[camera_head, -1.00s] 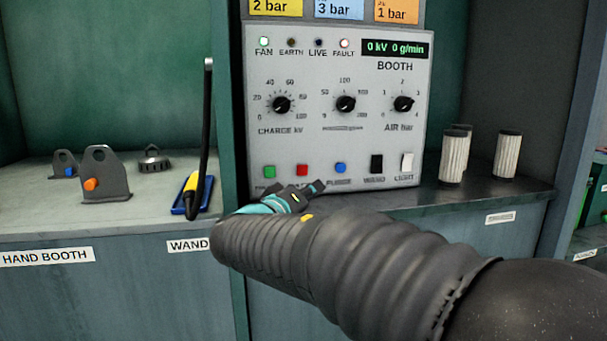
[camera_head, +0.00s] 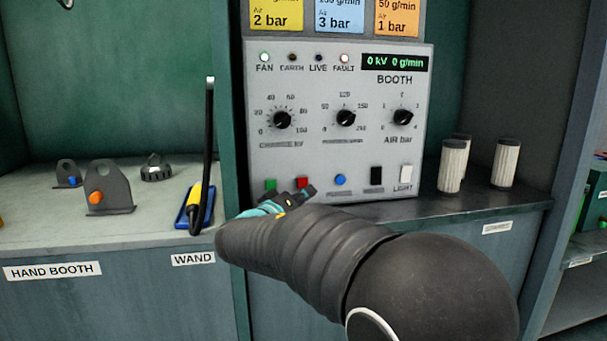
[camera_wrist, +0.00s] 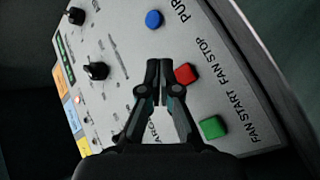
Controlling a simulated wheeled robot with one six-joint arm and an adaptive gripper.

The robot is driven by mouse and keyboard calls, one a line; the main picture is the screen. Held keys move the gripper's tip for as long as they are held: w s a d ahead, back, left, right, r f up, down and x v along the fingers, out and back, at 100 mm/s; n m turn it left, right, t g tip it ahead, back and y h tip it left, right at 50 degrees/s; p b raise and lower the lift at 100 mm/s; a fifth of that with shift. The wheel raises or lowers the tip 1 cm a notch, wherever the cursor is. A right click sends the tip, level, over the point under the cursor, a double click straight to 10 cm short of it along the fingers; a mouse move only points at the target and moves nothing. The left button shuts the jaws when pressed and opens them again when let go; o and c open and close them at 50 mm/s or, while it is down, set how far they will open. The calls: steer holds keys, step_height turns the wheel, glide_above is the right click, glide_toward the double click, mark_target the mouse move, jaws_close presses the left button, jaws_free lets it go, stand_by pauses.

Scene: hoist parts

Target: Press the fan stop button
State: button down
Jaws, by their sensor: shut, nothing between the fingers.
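The red fan stop button (camera_head: 302,182) is on the lower row of the grey booth panel (camera_head: 350,170). In the wrist view the red button (camera_wrist: 187,73) is labelled FAN STOP and sits just right of my fingertips. My gripper (camera_head: 308,191) is shut and empty, its tips at the lower edge of the red button in the head view. The shut fingers (camera_wrist: 160,68) also show in the wrist view; whether they touch the panel I cannot tell. The green fan start button (camera_wrist: 213,127) also shows in the head view (camera_head: 270,184). The FAN lamp (camera_head: 264,57) is lit.
A blue button (camera_head: 340,180), a black switch (camera_head: 376,176) and a white switch (camera_head: 405,174) continue the row. A wand (camera_head: 196,200) stands in a blue holder at left. White filter cylinders (camera_head: 452,166) stand on the right ledge.

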mark_target(316, 181)
steer(key=shift+w+a+b, duration=0.1)
steer(key=shift+w+b, duration=0.35)
steer(key=shift+w, duration=0.1)
steer(key=shift+w+a, duration=0.25)
steer(key=shift+w, duration=0.55)
steer(key=shift+w+f+b, duration=0.1)
steer(key=shift+b, duration=0.2)
steer(key=shift+w, duration=0.15)
steer(key=shift+w+a+b, duration=0.1)
steer(key=shift+w+b, duration=0.05)
steer(key=shift+b, duration=0.2)
